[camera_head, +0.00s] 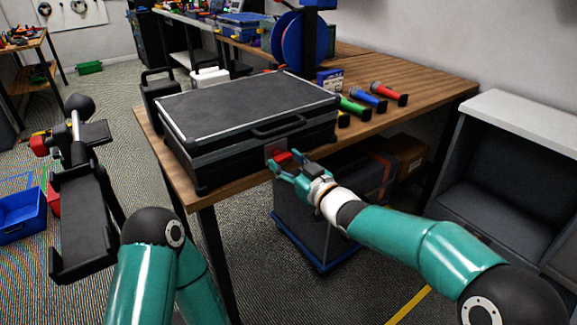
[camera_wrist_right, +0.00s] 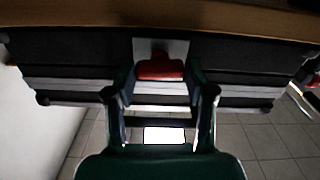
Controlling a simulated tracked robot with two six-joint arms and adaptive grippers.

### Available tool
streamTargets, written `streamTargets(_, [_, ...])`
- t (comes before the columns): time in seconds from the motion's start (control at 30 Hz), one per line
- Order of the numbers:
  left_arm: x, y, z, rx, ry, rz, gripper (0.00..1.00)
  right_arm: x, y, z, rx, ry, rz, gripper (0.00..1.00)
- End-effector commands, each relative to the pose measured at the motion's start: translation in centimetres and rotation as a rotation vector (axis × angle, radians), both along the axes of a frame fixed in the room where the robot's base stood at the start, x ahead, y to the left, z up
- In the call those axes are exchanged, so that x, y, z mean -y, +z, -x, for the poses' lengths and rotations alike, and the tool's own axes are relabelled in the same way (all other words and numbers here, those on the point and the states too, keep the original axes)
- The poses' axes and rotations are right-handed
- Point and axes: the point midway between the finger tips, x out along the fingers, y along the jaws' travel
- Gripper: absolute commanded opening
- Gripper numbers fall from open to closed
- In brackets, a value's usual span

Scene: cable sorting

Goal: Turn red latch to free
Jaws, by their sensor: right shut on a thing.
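A black case (camera_head: 245,100) with silver edges lies shut on the wooden table, its handle on the front side. The red latch (camera_head: 283,157) sits on a grey plate at the case's front, below the handle. It also shows in the right wrist view (camera_wrist_right: 160,68), between the fingers. My right gripper (camera_head: 287,169) is at the case front with its teal fingers shut on the red latch. The fingertips partly hide the latch in the head view.
Several flashlights (camera_head: 366,99) lie right of the case on the wooden table (camera_head: 440,87). A blue spool (camera_head: 291,40) stands behind. Below the table is a grey box on a blue dolly (camera_head: 322,266). A grey cabinet (camera_head: 505,180) stands at right.

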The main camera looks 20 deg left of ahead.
Motion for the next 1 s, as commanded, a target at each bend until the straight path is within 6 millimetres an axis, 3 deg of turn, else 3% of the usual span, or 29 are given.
streamTargets(0.4, [0.0, -4.0, 0.0, 0.0, 0.0, 0.0, 0.4, -0.2, -0.3, 0.1, 0.272, 0.002, 0.206, 0.19])
streamTargets(1.0, [0.0, -8.3, 0.0, 0.0, 0.0, 0.0, 0.4, -0.3, -0.3, 0.3, 0.724, 0.003, 0.558, 0.19])
